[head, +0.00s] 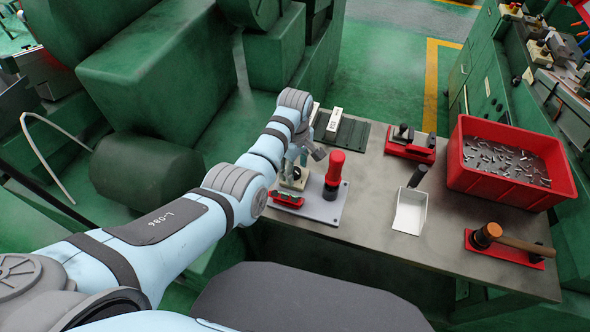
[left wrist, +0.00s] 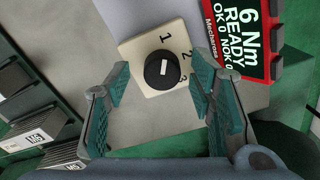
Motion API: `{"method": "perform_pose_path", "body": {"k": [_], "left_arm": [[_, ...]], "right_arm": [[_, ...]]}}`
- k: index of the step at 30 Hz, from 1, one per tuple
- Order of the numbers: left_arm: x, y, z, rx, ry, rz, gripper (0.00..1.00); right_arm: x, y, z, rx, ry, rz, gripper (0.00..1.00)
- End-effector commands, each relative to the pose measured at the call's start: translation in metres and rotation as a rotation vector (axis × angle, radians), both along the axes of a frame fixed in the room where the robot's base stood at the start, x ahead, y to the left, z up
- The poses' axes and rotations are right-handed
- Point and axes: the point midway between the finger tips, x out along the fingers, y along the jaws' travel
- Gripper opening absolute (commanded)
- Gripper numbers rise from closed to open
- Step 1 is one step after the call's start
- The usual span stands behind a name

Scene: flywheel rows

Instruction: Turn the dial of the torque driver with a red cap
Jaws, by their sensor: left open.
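The torque driver with a red cap (head: 334,166) stands upright on a grey plate (head: 318,209) on the table. Beside it on the plate are a beige dial box (head: 297,180) and a red-framed display (head: 287,199). In the left wrist view, the dial (left wrist: 162,69) is a round black knob with a short white mark, on the beige box (left wrist: 146,50) numbered 1, 2, 3. The display (left wrist: 239,28) reads "6 Nm READY OK 0 NOK 0". My left gripper (head: 301,163) is open above the dial box, its fingers (left wrist: 159,84) apart on either side of the knob. My right gripper is out of view.
A red bin (head: 515,190) of small metal parts stands at the table's right. Dark blocks with white labels (head: 335,119) lie behind my gripper.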

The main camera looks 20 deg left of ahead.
Motion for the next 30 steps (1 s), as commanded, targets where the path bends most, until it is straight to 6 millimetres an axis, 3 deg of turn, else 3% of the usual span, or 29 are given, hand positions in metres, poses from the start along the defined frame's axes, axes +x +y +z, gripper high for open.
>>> {"method": "perform_pose_path", "body": {"k": [8,18,30], "left_arm": [[0.0002,0.0006,-0.0047,0.0,-0.001,0.001,0.49],[-0.0001,0.0007,-0.0045,0.001,0.0,0.001,0.01],[-0.0004,0.0011,-0.0037,0.002,0.001,-0.067,0.01]], "right_arm": [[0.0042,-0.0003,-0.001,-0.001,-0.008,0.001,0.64],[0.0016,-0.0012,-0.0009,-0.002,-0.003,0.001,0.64],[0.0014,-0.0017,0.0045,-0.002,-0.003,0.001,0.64]]}}
